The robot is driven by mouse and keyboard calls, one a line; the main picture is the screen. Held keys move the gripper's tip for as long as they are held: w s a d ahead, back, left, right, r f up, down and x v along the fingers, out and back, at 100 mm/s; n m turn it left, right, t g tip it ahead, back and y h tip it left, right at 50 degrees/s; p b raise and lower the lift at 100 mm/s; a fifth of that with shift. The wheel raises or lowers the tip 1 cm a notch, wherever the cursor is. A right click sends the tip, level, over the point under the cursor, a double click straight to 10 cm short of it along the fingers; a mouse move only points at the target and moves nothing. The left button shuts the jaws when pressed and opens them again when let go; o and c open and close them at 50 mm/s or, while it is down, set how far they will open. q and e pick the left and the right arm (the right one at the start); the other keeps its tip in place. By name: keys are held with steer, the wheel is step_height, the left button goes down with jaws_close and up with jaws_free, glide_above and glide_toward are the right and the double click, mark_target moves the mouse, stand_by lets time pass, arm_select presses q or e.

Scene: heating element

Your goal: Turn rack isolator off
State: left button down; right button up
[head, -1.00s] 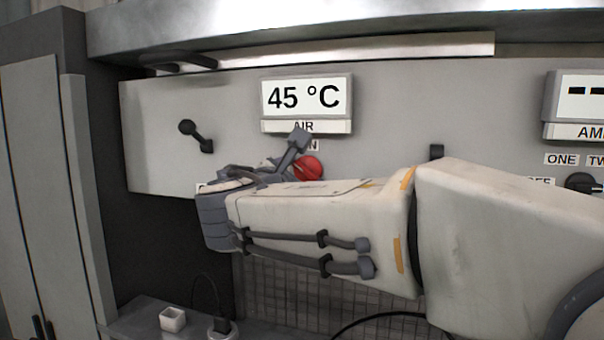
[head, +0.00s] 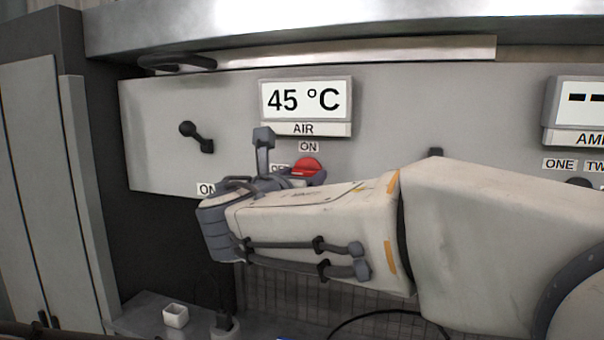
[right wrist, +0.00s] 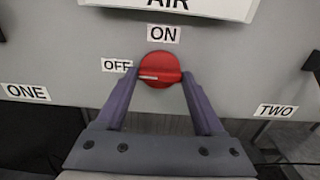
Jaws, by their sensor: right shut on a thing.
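The rack isolator is a round red knob (head: 308,167) on the grey panel below the AIR display. It also shows in the right wrist view (right wrist: 160,64), with ON above it and OFF at its upper left. A pale mark on its grip bar lies level on the left side, pointing left, roughly toward OFF. My right gripper (right wrist: 159,79) has one finger on each side of the knob and is shut on it. In the head view the same gripper (head: 289,158) partly hides the knob and the OFF label. My left gripper is not in view.
The AIR display (head: 306,100) reads 45 °C. A black lever switch (head: 196,136) is left of it on the panel. A metal ledge (head: 330,55) overhangs the panel. A small white cup (head: 175,316) stands on the shelf below. Another display (head: 580,102) is at the right.

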steer(key=shift+f, duration=0.1)
stand_by(0.3)
steer(key=o, duration=1.4)
steer(key=b+v, duration=0.4)
steer(key=v, duration=0.6)
steer(key=shift+s+a+b, duration=0.1)
steer(key=shift+s+b, duration=0.15)
steer(key=shift+b, duration=0.1)
